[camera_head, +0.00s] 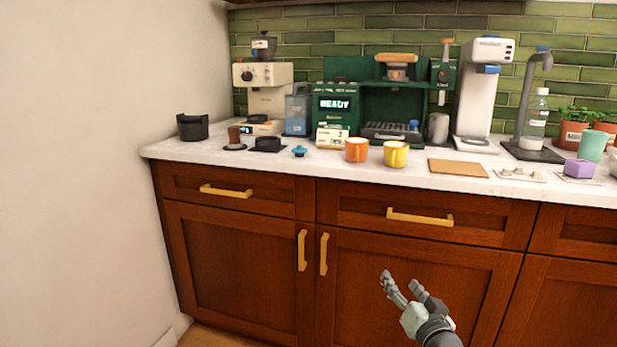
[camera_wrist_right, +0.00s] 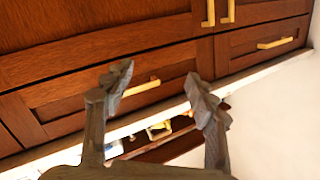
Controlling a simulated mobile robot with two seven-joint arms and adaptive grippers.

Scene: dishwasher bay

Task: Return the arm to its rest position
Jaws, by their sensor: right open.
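My right gripper (camera_head: 404,287) is open and empty in the head view, low in front of the brown cabinet doors and below the counter edge. In the right wrist view its two grey fingers (camera_wrist_right: 160,85) stand wide apart with nothing between them but the cabinet front behind. The wrist view appears upside down, with the counter edge below the drawers. My left gripper does not show in either view.
A white counter (camera_head: 220,152) holds a green coffee machine (camera_head: 337,103), an orange cup (camera_head: 357,150), a yellow cup (camera_head: 396,154) and a wooden board (camera_head: 458,167). Brass handles (camera_head: 420,217) stick out from the cabinets. A bare wall (camera_head: 90,150) stands at the left.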

